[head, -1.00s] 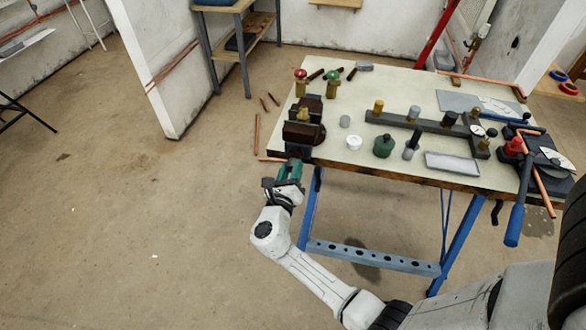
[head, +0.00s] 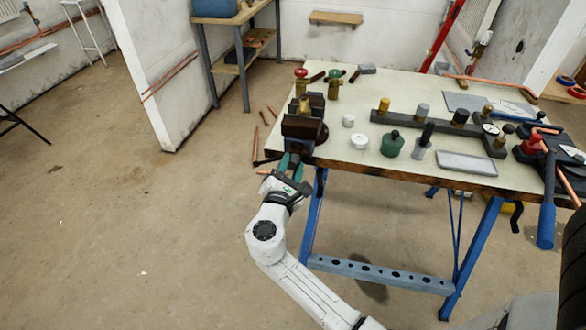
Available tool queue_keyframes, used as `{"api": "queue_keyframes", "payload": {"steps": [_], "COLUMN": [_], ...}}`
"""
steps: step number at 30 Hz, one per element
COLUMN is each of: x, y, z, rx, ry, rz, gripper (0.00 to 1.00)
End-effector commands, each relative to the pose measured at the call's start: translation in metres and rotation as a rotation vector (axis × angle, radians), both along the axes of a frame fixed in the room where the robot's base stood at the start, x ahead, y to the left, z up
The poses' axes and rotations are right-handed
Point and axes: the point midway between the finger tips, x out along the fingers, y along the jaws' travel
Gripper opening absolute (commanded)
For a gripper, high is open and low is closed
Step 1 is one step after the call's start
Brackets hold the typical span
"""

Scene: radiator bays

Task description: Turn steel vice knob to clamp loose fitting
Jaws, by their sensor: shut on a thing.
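The dark vice (head: 303,128) is mounted at the table's left front corner. A brass fitting (head: 304,105) stands upright between its jaws; I cannot tell how tightly it is held. My gripper (head: 288,165) is at the front of the vice, below its front jaw, with teal fingers shut on the steel vice knob. The fingers mostly hide the knob. A dark bar (head: 264,162) sticks out to the left beside the fingers.
The pale table (head: 350,130) holds two valves with red (head: 301,72) and green (head: 334,74) tops, a green pot (head: 392,145), a grey tray (head: 467,163) and a dark rail (head: 430,127).

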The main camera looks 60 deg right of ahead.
Motion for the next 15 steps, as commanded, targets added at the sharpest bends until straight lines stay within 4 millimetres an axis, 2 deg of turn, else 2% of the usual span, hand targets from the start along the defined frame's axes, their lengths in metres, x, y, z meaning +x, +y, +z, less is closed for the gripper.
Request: {"api": "queue_keyframes", "payload": {"steps": [1, 15], "x": [-0.0007, -0.0007], "y": [0.0014, 0.0016], "z": [-0.0059, -0.0067], "rx": [0.013, 0.158], "ry": [-0.043, -0.436], "rz": [0.0, -0.001], "gripper": [0.0, 0.0]}}
